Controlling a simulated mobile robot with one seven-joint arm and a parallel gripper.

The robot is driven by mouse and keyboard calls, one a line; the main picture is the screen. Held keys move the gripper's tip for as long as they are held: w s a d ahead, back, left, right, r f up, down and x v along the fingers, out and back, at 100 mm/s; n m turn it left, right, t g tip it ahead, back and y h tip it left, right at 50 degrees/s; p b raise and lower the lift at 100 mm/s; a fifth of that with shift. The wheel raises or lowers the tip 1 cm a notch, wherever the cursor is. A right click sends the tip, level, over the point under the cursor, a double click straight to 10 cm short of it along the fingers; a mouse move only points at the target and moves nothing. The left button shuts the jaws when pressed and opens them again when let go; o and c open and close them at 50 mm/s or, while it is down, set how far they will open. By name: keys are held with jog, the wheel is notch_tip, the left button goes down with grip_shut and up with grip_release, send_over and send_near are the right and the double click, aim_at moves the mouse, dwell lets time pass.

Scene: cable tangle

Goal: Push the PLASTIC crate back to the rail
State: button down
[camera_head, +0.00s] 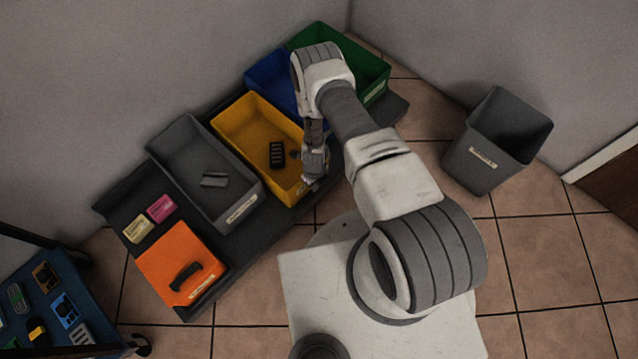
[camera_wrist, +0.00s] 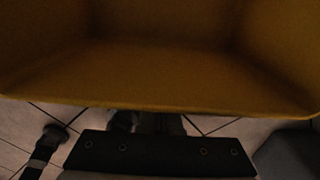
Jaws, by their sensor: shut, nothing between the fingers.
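A yellow crate (camera_head: 233,118) stands on the dark shelf, between the grey and blue crates; its label is too small to read, so I cannot confirm it is the PLASTIC one. It sits further forward than the grey crate, with a dark strip of shelf behind it. A black slotted item (camera_head: 277,155) lies inside it. My gripper (camera_head: 313,182) is shut and empty, pointing down at the crate's front right end; I cannot tell whether it touches. In the wrist view the yellow crate's inside (camera_wrist: 160,75) fills the top, with its rim across the middle.
A grey crate (camera_head: 165,140) is to the left, blue (camera_head: 262,72) and green (camera_head: 375,75) crates to the right. An orange box (camera_head: 165,262) with a black handle is near the shelf's left end. A grey bin (camera_head: 470,160) stands on open floor at right.

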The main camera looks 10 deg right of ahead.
jog(key=shift+w+a, duration=0.25)
jog(key=shift+w, duration=0.1)
send_over(296, 176)
jog(key=shift+a, duration=0.2)
dwell(0.5)
jog(key=shift+d, duration=0.15)
